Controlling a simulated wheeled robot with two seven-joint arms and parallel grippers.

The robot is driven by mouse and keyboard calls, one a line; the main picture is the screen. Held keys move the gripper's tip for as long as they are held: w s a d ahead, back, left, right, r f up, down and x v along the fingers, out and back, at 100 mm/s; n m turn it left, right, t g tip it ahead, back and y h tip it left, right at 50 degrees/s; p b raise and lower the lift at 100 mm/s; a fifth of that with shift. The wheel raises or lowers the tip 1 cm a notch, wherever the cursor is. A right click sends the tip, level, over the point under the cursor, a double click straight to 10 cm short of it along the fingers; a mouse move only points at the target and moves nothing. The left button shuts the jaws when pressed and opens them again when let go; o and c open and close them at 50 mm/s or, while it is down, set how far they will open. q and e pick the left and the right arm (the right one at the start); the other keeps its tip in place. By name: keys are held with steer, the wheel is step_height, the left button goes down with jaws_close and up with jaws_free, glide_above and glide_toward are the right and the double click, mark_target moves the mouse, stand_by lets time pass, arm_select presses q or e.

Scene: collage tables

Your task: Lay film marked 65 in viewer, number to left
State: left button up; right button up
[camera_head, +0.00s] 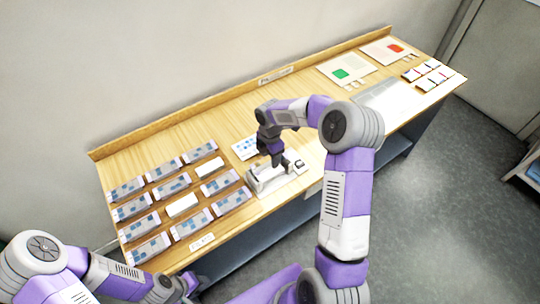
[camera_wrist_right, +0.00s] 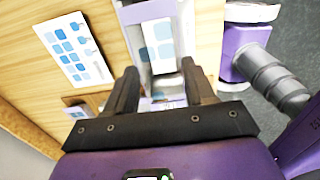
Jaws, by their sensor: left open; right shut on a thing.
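My right gripper (camera_head: 277,160) is over the pale viewer (camera_head: 262,183) near the table's front edge. The fingers hide part of the film. My left gripper (camera_head: 186,284) is low at the left front, away from the viewer, open and empty.
Several grey holders (camera_head: 172,186) with blue-squared films stand in rows at the left; two have plain white tops. A blue-squared card (camera_head: 245,148) lies behind the viewer, also in the wrist view (camera_wrist_right: 74,48).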

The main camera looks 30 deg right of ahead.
mark_target(270, 172)
steer(key=shift+f+b, duration=1.05)
steer(key=shift+f, duration=0.35)
steer(key=shift+f+b, duration=1.2)
steer(key=shift+f, duration=0.85)
steer(key=o, duration=1.1)
step_height(270, 172, up, 8)
steer(key=shift+f+p, duration=0.2)
steer(key=shift+p, duration=0.55)
